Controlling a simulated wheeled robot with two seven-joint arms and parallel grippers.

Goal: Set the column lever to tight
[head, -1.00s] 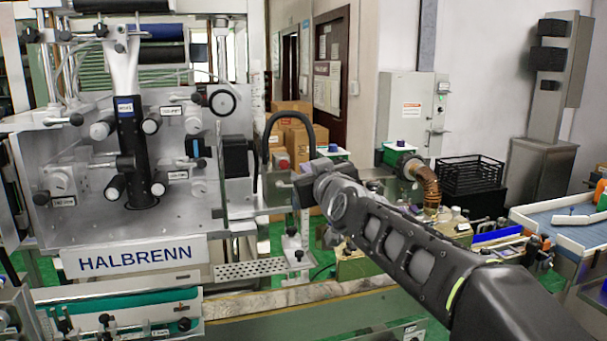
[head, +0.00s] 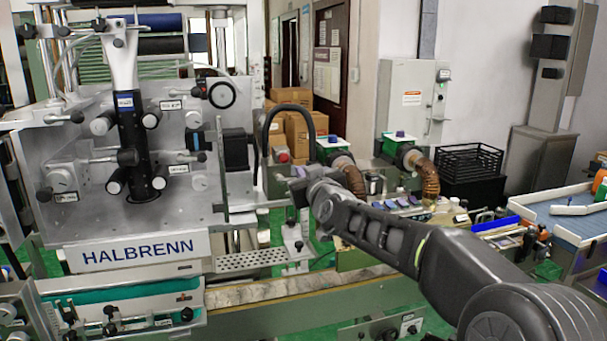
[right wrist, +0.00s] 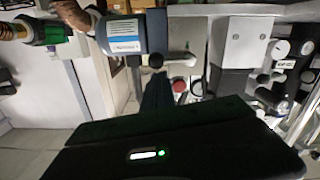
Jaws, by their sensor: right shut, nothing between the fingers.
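The labelling machine with the HALBRENN plate (head: 138,252) stands at the left of the head view. A dark upright column (head: 132,130) runs down its grey face. Several small levers with black knobs surround it, and one knob (head: 127,157) lies across the column. I cannot read which label marks the column lever or its setting. My right gripper (head: 297,190) is to the right of the machine face, apart from these knobs. It is shut and empty. In the right wrist view its dark fingers (right wrist: 158,92) point towards machine parts, below a small black knob (right wrist: 156,60). My left gripper is not in view.
A perforated plate (head: 250,260) lies below. Brown ribbed hoses (head: 427,180) and a black crate (head: 472,162) are farther right.

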